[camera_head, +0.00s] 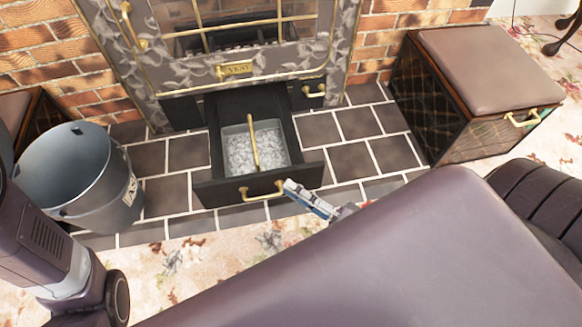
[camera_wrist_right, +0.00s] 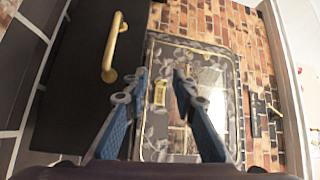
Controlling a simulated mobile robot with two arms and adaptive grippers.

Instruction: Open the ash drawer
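The ash drawer (camera_head: 204,195) is a black drawer at the base of the fireplace, pulled well out over the tiles. Inside it sits a grey pan (camera_head: 287,155) of pale ash with a brass carrying handle (camera_head: 254,142). The drawer's brass front handle (camera_head: 262,194) also shows in the right wrist view (camera_wrist_right: 109,62). My right gripper (camera_head: 291,187) is beside the right end of that handle. In the wrist view its fingers (camera_wrist_right: 159,76) are apart with nothing held between them, and the handle lies left of them. My left gripper is out of view.
A metal bucket (camera_head: 78,180) stands left of the drawer. A brown-topped box with a brass handle (camera_head: 480,70) stands at right. A closed black drawer front with a small handle (camera_head: 313,91) is beside the open drawer. Tiled hearth lies clear around it.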

